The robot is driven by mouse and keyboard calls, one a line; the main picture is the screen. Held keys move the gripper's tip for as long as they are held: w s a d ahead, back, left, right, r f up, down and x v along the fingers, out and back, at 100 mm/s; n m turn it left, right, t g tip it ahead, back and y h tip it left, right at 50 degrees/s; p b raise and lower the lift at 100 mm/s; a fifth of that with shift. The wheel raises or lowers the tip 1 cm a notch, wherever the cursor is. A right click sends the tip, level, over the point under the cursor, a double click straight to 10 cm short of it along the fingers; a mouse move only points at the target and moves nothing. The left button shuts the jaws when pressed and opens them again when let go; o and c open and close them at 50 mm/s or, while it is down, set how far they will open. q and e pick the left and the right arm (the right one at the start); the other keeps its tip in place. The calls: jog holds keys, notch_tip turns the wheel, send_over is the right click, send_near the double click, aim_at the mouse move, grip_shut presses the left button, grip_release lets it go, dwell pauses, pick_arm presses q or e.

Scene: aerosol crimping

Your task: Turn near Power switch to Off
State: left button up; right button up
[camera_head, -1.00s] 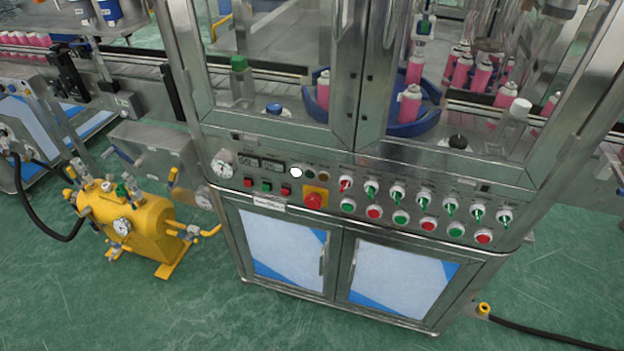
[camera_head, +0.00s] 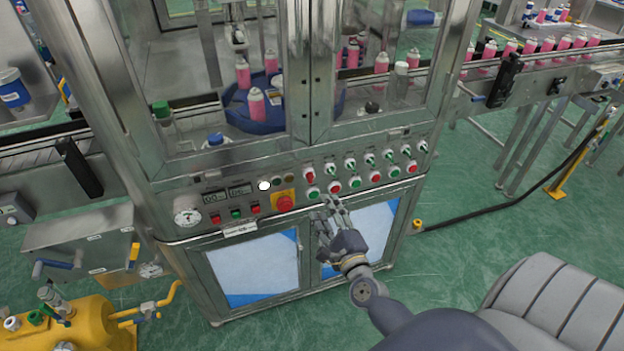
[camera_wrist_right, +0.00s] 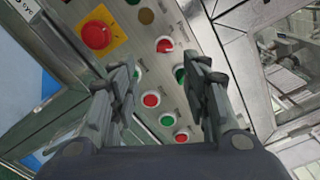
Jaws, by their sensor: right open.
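A row of selector switches runs along the top of the control panel (camera_head: 235,207) on the near face of the machine. The leftmost switch has a red handle (camera_head: 310,176); it also shows in the right wrist view (camera_wrist_right: 165,45). The others, such as the second switch (camera_head: 330,170), have green handles. Labels are too small to read, so I cannot tell which is the Power switch. My right gripper (camera_head: 329,208) is open and empty, in front of the panel below the left switches. In the right wrist view its fingers (camera_wrist_right: 160,63) spread either side of several buttons. My left gripper is out of view.
A red emergency stop (camera_head: 284,202) on a yellow plate sits left of the switches. Red and green buttons line the row below them. A yellow tank (camera_head: 85,325) stands at the lower left. A grey padded shape (camera_head: 540,300) is at the lower right.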

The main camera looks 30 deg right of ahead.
aim_at(313, 180)
jog(key=x, duration=0.6)
jog(key=p+x, duration=0.1)
jog(key=x, duration=0.3)
jog(key=shift+d+r, duration=0.25)
jog(key=shift+d, duration=0.05)
jog(key=shift+w, duration=0.35)
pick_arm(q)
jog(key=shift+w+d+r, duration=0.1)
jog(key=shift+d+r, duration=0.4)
pick_arm(e)
jog(key=shift+d, duration=0.1)
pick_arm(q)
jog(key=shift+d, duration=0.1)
pick_arm(e)
jog(key=shift+c, duration=1.1)
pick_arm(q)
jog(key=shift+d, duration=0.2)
pick_arm(e)
grip_shut()
